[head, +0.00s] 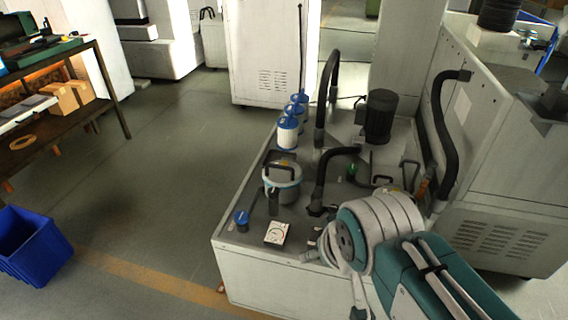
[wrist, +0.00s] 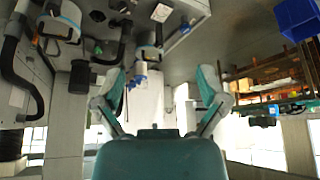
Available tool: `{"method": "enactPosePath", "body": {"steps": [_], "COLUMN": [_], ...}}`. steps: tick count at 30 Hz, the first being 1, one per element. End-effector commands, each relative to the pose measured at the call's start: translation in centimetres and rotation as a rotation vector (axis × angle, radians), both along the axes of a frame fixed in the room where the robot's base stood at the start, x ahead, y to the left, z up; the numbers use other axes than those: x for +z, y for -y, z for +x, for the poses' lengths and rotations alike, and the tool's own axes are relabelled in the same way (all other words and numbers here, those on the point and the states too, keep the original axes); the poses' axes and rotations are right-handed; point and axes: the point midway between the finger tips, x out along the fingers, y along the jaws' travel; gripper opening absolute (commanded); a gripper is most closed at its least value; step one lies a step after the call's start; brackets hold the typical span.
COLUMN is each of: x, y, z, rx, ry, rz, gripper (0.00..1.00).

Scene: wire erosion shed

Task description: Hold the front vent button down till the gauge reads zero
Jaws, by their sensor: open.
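A small white box with a round dial, the gauge (head: 276,233), sits near the front edge of the grey tank unit (head: 250,262). It also shows in the wrist view (wrist: 161,12); its reading is too small to tell. Behind it stands a lidded canister (head: 283,182) with a pale blue ring and dark handle. A blue-topped knob (head: 241,220) is left of the gauge. I cannot single out the front vent button; my arm covers part of the tank's right front. My gripper (wrist: 160,76) is open, its fingers wide apart and apparently empty.
White filters (head: 287,133) with blue tops, black hoses (head: 332,85) and a black motor (head: 379,116) stand on the tank. A blue crate (head: 32,245) is on the floor at left, near a workbench (head: 95,60). The floor between is clear.

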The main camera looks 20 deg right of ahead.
Motion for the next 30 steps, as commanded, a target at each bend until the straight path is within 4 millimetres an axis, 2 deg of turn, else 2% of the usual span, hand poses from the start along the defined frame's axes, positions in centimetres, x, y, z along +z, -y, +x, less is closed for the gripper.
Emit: {"method": "enactPosePath", "body": {"steps": [1,4,5,30], "x": [0.00,0.00,0.00,0.00], "y": [0.00,0.00,0.00,0.00], "z": [0.00,0.00,0.00,0.00], "rx": [0.000,0.000,0.000,0.000], "ry": [0.000,0.000,0.000,0.000], "rz": [0.000,0.000,0.000,0.000], "gripper": [0.51,0.06,0.00,0.00]}}
